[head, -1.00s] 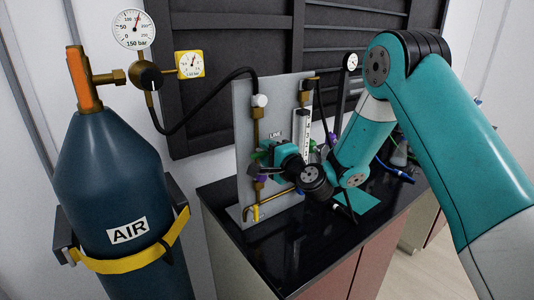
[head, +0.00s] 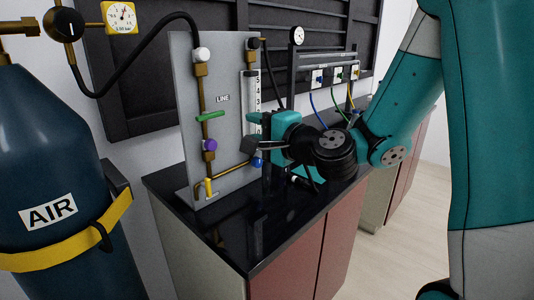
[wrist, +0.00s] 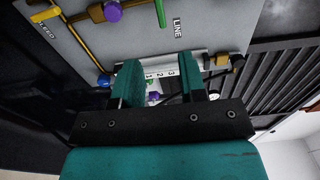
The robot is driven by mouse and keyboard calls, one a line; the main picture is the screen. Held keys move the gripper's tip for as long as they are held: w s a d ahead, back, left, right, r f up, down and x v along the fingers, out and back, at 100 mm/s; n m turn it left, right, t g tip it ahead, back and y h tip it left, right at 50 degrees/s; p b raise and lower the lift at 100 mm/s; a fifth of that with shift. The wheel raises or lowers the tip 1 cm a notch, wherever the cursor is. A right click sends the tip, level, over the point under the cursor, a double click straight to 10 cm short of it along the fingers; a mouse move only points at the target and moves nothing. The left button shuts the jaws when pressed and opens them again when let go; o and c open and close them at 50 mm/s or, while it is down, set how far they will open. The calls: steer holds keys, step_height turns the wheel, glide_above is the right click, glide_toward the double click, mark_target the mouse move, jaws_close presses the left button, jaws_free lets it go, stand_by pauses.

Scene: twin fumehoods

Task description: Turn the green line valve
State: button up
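The green line valve handle (head: 210,116) lies crosswise, nearly level, on the upright brass pipe below the LINE label (head: 223,98). In the wrist view part of the green handle (wrist: 160,13) shows at the top edge. My gripper (head: 254,135) is to the right of the handle, apart from it, in front of the flow tube. In the wrist view my gripper (wrist: 158,78) has its two teal fingers spread, with the numbered tube seen between them and nothing held. Whether a finger touches the tube cannot be told.
A purple knob (head: 210,145) is below the green handle, and a blue knob (head: 257,163) is beside my gripper. The grey panel (head: 228,60) stands on the black counter (head: 240,225). The AIR cylinder (head: 50,150) stands at left. The counter front is clear.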

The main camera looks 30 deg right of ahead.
steer(key=shift+b+v, duration=1.45)
steer(key=shift+b, duration=1.4)
steer(key=s+a+f+n+g+y+p, duration=0.3)
steer(key=s+a+f+n+g+p, duration=0.15)
steer(key=s+a+n+g, duration=0.65)
steer(key=s+f+n+g+h, duration=0.1)
steer(key=s+n+g+h, duration=0.1)
steer(key=s+n, duration=0.3)
steer(key=s+f+n+g+h+p, duration=0.1)
steer(key=s+f+n+g+h, duration=0.1)
steer(key=s+n+g, duration=0.2)
steer(key=s+n, duration=0.1)
steer(key=s, duration=0.1)
steer(key=shift+s+n, duration=0.4)
